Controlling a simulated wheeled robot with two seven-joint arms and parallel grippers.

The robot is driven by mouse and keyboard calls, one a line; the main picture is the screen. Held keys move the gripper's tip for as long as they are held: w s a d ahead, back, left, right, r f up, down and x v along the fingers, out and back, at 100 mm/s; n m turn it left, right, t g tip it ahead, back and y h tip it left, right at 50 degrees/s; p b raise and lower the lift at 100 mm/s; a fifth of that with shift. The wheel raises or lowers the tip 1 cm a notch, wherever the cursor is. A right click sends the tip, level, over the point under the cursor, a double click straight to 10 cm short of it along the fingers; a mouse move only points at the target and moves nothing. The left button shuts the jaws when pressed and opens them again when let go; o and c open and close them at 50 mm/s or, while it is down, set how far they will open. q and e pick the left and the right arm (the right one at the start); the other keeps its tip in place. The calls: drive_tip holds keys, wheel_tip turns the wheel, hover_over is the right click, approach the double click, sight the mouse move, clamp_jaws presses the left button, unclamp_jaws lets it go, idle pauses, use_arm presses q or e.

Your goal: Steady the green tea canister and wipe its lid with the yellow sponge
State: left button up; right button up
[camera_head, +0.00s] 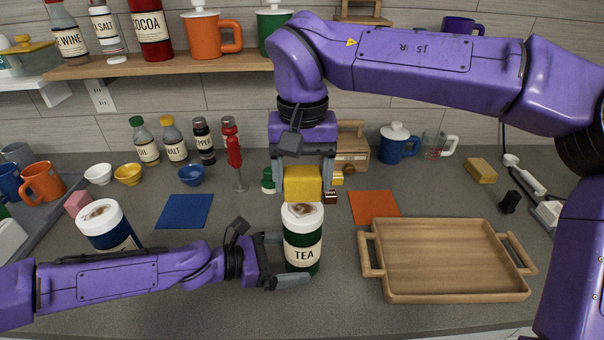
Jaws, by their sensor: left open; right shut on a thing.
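The green tea canister (302,254) stands upright on the counter, with a white lid (303,218) that bears a brown smudge. My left gripper (290,262) is low at the canister's left side. Its jaws are open, with one finger in front of the canister and the other mostly hidden behind it. My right gripper (303,170) points down from above, shut on the yellow sponge (303,184). The sponge is just above or at the back of the lid; I cannot tell whether they touch.
A wooden tray (445,296) lies to the right of the canister. A blue-labelled canister (107,226) stands at left behind my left arm. A blue cloth (185,211) and an orange cloth (374,207) lie flat.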

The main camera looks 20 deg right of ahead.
use_arm(q)
drive_tip(key=shift+x, duration=1)
drive_tip(key=c, duration=0.9)
drive_tip(key=shift+r, duration=0.1)
